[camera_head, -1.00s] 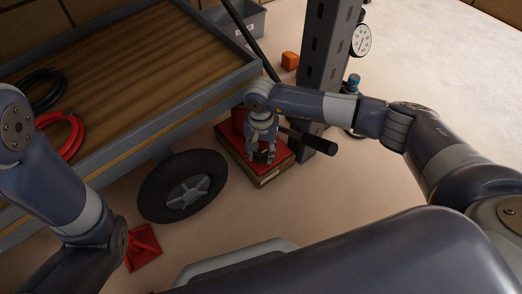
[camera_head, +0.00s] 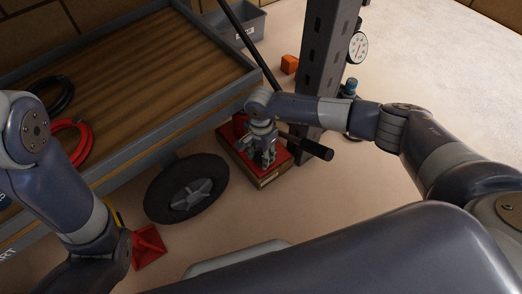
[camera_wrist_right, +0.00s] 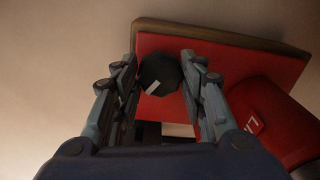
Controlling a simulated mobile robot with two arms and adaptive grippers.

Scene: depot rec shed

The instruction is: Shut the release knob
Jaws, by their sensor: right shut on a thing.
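The release knob (camera_wrist_right: 160,74) is a dark faceted knob with a white mark, seen in the right wrist view against the red top of the jack (camera_wrist_right: 215,62). My right gripper (camera_wrist_right: 159,80) has a finger on each side of the knob and is shut on it. In the head view my right gripper (camera_head: 264,160) points down over the red jack (camera_head: 285,162), which stands on a wooden block, and hides the knob there. My left arm comes in at the left, but its gripper is out of view.
A black handle (camera_head: 312,147) sticks out right of the jack. A cart (camera_head: 160,60) with a wooden deck and a black wheel (camera_head: 187,188) stand to the left. A grey post (camera_head: 325,70) with a gauge (camera_head: 357,46) rises behind. A red piece (camera_head: 148,246) lies on the floor.

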